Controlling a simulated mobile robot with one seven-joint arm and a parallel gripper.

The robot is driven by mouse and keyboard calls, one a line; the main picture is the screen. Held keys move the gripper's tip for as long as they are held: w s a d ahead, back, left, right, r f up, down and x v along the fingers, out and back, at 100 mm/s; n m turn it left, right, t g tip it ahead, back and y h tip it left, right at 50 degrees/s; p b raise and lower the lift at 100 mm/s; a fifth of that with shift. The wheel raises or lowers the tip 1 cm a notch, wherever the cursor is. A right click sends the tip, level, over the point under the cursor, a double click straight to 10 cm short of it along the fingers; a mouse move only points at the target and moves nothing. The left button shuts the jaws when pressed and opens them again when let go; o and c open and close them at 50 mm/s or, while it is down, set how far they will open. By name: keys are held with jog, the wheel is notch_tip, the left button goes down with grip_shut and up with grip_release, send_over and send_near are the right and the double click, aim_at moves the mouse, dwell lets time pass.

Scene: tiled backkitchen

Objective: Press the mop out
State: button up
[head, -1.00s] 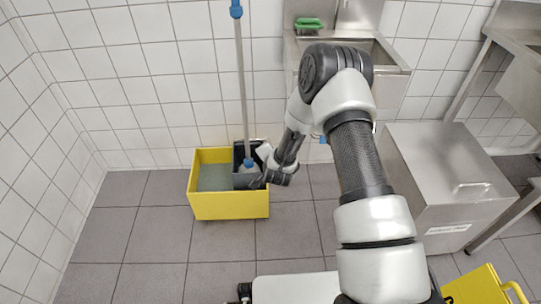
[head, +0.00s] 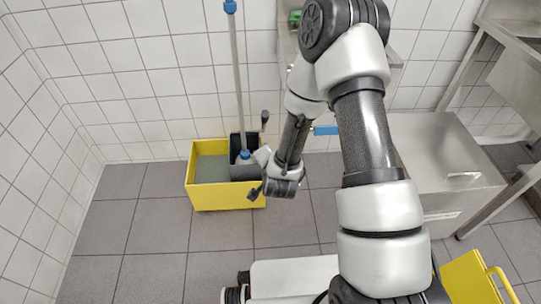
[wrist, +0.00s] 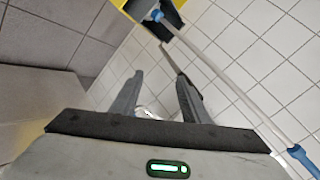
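The mop stands upright in the yellow bucket (head: 228,200); its long grey handle (head: 238,85) has a blue top and a blue lower joint. Its head sits in the dark grey wringer (head: 243,173) at the bucket's right side and is mostly hidden. A lever with a black grip (head: 264,120) sticks up at the wringer's right. My gripper (wrist: 160,75) is open, its two fingers apart. In the head view it is just right of the bucket, below the lever's grip. In the wrist view a thin bar (wrist: 168,56) shows by the right fingertip; whether it touches cannot be told.
A tiled wall rises close behind the bucket. A steel cabinet (head: 450,165) stands at the right, and a blue handle (head: 326,131) shows beside my arm. A yellow object (head: 470,280) is at the bottom right. Grey floor (head: 160,235) in front of the bucket is clear.

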jog(key=shift+v, duration=1.5)
